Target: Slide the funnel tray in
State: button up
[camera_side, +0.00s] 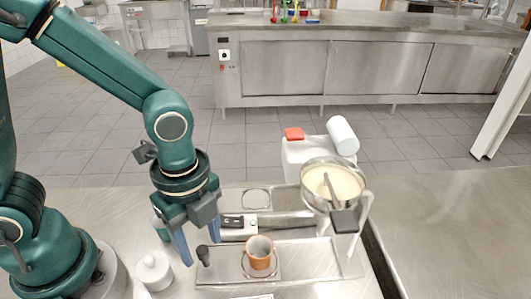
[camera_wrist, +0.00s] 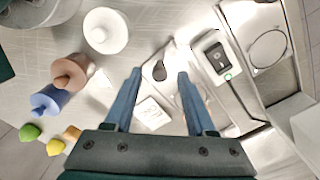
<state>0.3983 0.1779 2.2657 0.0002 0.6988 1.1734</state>
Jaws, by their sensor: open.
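My gripper (camera_side: 201,250) is open and points down, its two blue fingers apart. A dark knob (camera_side: 203,256) shows between the fingertips in the side view, at the left end of a flat metal tray (camera_side: 311,268). In the wrist view my gripper (camera_wrist: 160,72) has the dark knob (camera_wrist: 159,70) between its fingertips; I cannot tell whether they touch it. An orange cup (camera_side: 260,253) stands on the tray. A round funnel bowl (camera_side: 333,182) of pale contents, with a dark handle piece (camera_side: 345,218), stands above the tray's right part. I cannot tell which part is the funnel tray.
A control box (camera_side: 238,222) with a green light sits behind the tray. A white lidded pot (camera_side: 154,270) stands to the left. A white container (camera_side: 303,154) with a red block (camera_side: 294,134) is behind. Coloured items, including a brown one (camera_wrist: 68,74), lie left in the wrist view.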

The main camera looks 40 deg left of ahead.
jog(key=shift+f, duration=0.4)
grip_shut()
dwell(1.2)
